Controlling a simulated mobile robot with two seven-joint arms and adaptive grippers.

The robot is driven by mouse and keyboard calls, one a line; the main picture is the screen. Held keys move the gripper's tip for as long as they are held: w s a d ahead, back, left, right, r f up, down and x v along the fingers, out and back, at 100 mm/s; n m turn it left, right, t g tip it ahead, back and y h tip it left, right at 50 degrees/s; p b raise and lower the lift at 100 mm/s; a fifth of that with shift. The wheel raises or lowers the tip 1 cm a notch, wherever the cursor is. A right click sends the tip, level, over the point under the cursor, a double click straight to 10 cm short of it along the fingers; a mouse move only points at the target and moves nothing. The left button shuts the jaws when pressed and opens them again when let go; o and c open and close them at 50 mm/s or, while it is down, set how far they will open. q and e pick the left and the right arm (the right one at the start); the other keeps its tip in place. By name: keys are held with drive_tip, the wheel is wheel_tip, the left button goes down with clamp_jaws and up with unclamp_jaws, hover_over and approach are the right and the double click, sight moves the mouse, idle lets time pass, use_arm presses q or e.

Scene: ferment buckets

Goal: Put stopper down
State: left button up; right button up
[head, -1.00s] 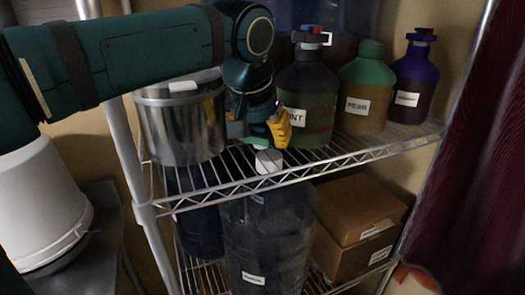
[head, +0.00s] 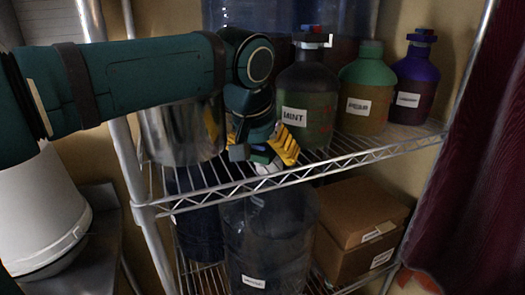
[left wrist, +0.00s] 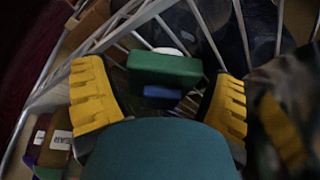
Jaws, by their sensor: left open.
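A stopper with a green block top (left wrist: 165,70), a blue part and a white round part stands between the fingers in the left wrist view. In the head view, its white part (head: 268,168) shows below my left gripper (head: 268,155), at the front edge of the upper wire shelf (head: 215,190). Whether it touches the shelf is unclear. My left gripper is open, with yellow fingers on both sides of the stopper and apparent gaps beside it. My right gripper is not in view.
The mint bottle (head: 303,85) stands just right of my gripper, then a green-topped bottle (head: 366,85) and a purple bottle (head: 413,80). A metal pot (head: 180,135) is left. A large clear jug (head: 265,235) and cardboard boxes (head: 360,205) sit below.

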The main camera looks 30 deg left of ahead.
use_arm(q)
drive_tip(key=shift+r, duration=0.35)
drive_tip(key=p+v, duration=0.2)
drive_tip(key=v, duration=0.9)
drive_tip(key=shift+s+r+p, duration=0.25)
drive_tip(key=shift+p, duration=0.15)
